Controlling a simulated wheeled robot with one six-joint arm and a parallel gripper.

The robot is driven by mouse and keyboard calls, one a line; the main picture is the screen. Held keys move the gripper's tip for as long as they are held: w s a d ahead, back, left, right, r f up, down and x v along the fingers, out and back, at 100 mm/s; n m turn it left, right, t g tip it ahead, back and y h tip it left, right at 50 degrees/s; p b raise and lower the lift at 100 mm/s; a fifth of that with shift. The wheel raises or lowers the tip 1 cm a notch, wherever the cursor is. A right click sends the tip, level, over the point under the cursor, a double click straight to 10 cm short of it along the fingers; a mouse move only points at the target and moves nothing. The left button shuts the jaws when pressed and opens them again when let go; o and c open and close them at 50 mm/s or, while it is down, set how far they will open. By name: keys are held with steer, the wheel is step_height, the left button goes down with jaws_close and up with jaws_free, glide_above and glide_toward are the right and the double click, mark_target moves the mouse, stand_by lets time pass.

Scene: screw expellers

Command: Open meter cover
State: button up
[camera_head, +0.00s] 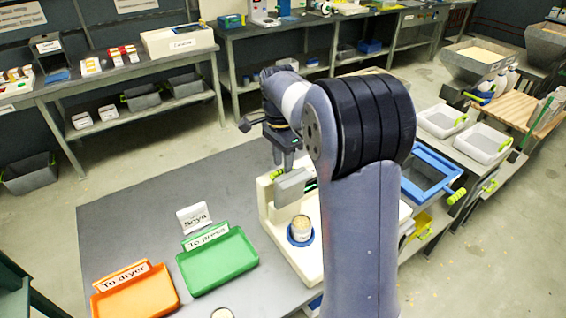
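The meter (264,205) is a cream-coloured device on the grey table, partly hidden behind my arm. Its grey cover (293,188) is a block at the upper part, with a bright green handle (276,173) at its left end. Below the cover, a small cup (300,229) with a pale lid or filling sits in a blue ring on the meter's base. My gripper (283,161) points down just above the cover and handle. Its fingers look near the cover; I cannot tell whether they touch it or how far apart they are.
A green tray (222,268) labelled "To press", an orange tray (140,300) labelled "To dryer" and a "Soya" sign (194,217) are left of the meter. A blue-framed box (428,172) stands on the right. The table's back left is clear.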

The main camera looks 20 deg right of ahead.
step_height(320, 180, up, 10)
steer(key=shift+w+a, duration=0.15)
steer(key=shift+w, duration=0.2)
steer(key=shift+f, duration=0.1)
steer(key=shift+s+f, duration=0.2)
steer(key=shift+f, duration=1.9)
steer(key=shift+s+f, duration=0.15)
steer(key=shift+f, duration=1.9)
